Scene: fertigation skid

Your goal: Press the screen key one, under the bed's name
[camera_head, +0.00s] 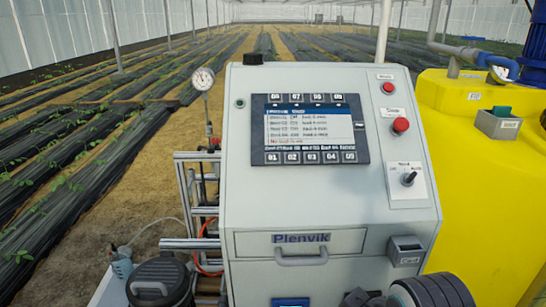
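The screen (310,129) is set in the sloping face of the grey cabinet and is lit, with a blue header and several lines of text too small to read surely. A row of numbered keys runs along its lower edge. Key one, marked 01 (270,157), is at the left end of that row, with a small label just above it. Another row of numbered keys runs along the top edge.
Two red buttons (400,125) and a selector switch (408,178) are right of the screen. A drawer handle (301,258) sticks out below. A gauge (203,79) stands left, a yellow tank (470,200) right. Dark ribbed shapes, not clearly identifiable, fill the lower right.

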